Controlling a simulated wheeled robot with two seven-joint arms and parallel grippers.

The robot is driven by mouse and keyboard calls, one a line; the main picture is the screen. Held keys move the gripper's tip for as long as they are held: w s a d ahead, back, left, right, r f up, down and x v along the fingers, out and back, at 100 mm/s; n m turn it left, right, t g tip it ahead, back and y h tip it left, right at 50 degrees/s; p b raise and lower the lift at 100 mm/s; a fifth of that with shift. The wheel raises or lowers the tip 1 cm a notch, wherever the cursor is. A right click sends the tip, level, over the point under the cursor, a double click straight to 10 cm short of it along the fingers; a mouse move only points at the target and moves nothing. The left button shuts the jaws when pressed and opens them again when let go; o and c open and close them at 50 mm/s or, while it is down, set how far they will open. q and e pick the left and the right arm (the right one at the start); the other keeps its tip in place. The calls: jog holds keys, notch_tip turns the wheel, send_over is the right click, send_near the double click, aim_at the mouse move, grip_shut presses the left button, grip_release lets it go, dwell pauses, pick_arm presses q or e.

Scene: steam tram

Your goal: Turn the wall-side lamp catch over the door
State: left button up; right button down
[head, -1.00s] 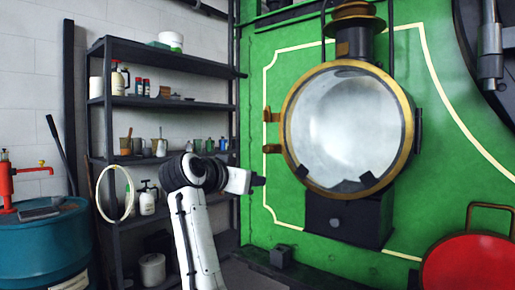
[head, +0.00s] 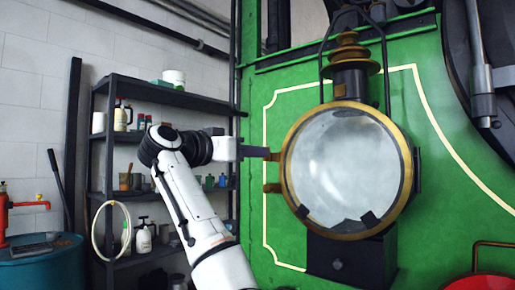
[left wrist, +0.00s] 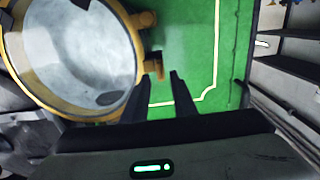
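The round lamp door (head: 345,170) has a brass rim and grey-white glass and appears closed on the green front. Two brass catches stick out from its wall-side edge, an upper one (head: 273,157) and a lower one (head: 272,188). My left gripper (head: 262,152) reaches from the left to the upper catch. In the left wrist view, the left gripper's two dark fingers (left wrist: 161,76) are apart, with a brass catch (left wrist: 157,66) at the gap between their tips. Whether they touch it I cannot tell. The lamp door (left wrist: 75,50) fills the left there. My right gripper is out of view.
A dark shelf (head: 165,96) with bottles and pots stands behind my left arm. A blue drum (head: 40,262) with a red pump is at the left. The lamp's black box base (head: 340,264) sits below the door. Green panel surrounds the lamp.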

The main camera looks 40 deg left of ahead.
pick_arm(q)
jog(key=shift+w+d, duration=0.1)
jog(key=shift+w, duration=1.1)
grip_shut()
